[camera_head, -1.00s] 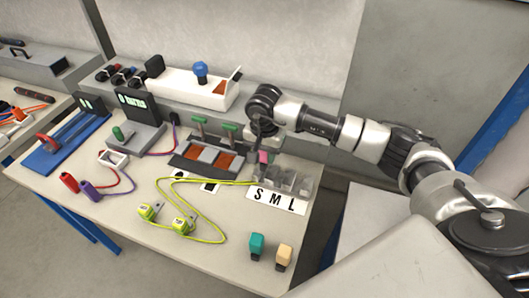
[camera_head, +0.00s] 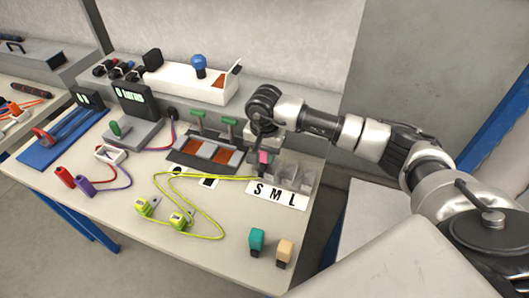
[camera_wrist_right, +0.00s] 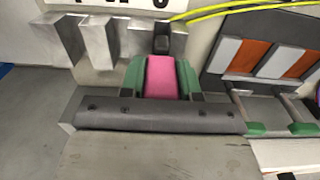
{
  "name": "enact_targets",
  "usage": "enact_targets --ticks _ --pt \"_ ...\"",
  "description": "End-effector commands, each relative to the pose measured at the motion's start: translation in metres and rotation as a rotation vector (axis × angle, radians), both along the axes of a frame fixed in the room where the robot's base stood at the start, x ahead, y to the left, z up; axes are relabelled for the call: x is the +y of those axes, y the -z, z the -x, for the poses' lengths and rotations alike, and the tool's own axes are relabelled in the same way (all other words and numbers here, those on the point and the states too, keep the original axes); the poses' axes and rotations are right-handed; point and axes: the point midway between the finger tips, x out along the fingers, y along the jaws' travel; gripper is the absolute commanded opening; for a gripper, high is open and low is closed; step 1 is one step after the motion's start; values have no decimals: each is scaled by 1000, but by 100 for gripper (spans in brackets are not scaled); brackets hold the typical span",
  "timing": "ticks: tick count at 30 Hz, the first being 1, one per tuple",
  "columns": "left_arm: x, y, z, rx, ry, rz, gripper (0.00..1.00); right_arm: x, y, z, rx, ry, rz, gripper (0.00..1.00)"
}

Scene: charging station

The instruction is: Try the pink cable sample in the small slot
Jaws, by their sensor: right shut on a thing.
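The pink cable sample (camera_head: 264,157) is held upright in my right gripper (camera_wrist_right: 161,79). In the right wrist view the pink sample (camera_wrist_right: 161,72) sits between the two green finger pads, with its dark tip (camera_wrist_right: 162,40) beyond them. The grey slot block (camera_head: 297,174) stands behind a white card marked S, M, L (camera_head: 278,194). The sample is at the S end of the block, the small slot's end. I cannot tell whether its tip is in the slot. A teal sample (camera_head: 256,240) and a beige sample (camera_head: 284,250) stand at the table's front. My left gripper is not in view.
A yellow cable (camera_head: 215,222) lies looped left of the card, with its end near the S. A dark tray with orange pads (camera_head: 205,155) and green handles stands left of the gripper. A white box with a blue knob (camera_head: 195,85) is behind. The front middle is fairly clear.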

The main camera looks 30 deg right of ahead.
Motion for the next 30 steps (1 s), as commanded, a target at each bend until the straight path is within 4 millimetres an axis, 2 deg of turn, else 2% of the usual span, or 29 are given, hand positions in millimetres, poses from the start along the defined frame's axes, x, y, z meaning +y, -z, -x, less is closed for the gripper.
enact_targets --ticks 20,21,26,30 --pt "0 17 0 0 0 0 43 0 18 0 0 1 0 4" --pt "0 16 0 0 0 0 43 0 17 0 0 1 0 34" --pt "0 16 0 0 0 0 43 0 17 0 0 1 0 59" --pt "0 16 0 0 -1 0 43 0 17 0 0 0 0 61"
